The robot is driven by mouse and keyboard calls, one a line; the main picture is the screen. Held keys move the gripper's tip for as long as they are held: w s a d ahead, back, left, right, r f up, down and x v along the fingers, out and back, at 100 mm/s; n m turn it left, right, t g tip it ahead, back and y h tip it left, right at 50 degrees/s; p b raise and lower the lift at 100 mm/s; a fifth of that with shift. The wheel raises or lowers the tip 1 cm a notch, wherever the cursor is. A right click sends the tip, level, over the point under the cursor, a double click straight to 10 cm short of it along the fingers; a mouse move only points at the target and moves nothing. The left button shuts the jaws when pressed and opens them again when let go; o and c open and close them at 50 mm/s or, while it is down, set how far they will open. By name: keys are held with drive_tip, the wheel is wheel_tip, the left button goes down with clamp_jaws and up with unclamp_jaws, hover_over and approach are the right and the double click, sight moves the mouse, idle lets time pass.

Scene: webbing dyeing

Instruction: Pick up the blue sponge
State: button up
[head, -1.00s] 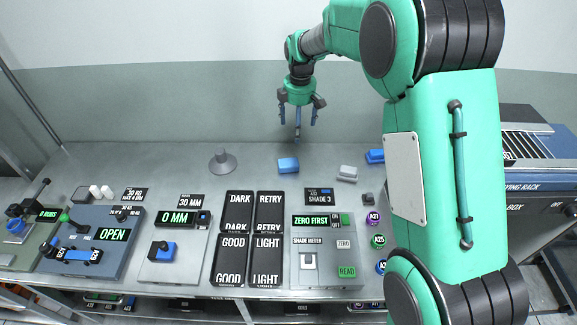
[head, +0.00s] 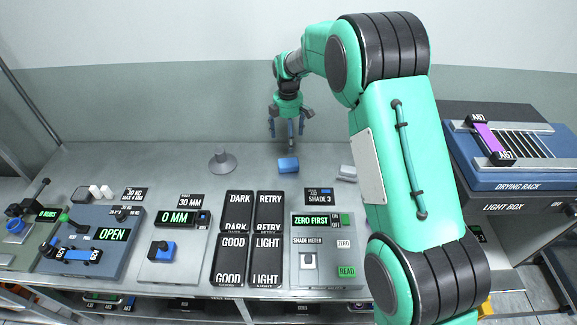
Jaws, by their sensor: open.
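A small blue block (head: 288,165), which looks like the blue sponge, lies on the grey worktop (head: 190,160) toward the back, right of a grey cone-shaped piece. My gripper (head: 287,130) points down with its blue fingers spread and nothing between them. It appears above and slightly behind the blue block, apart from it. The exact height of the fingertips over the worktop is hard to tell.
A grey cone on a round base (head: 222,160) stands left of the block. A pale grey block (head: 346,173) lies to its right, near my arm. Dark label cards (head: 270,212) and a shade meter (head: 325,262) lie in front. A drying rack (head: 510,160) stands at right.

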sight(288, 159)
wheel_tip(288, 159, down, 8)
drive_tip(key=shift+r+b, duration=0.1)
drive_tip(key=shift+b, duration=0.5)
drive_tip(key=shift+w+f+b, duration=0.1)
drive_tip(key=shift+f+b, duration=0.6)
drive_tip(key=shift+f, duration=2)
drive_tip(key=c, duration=1.1)
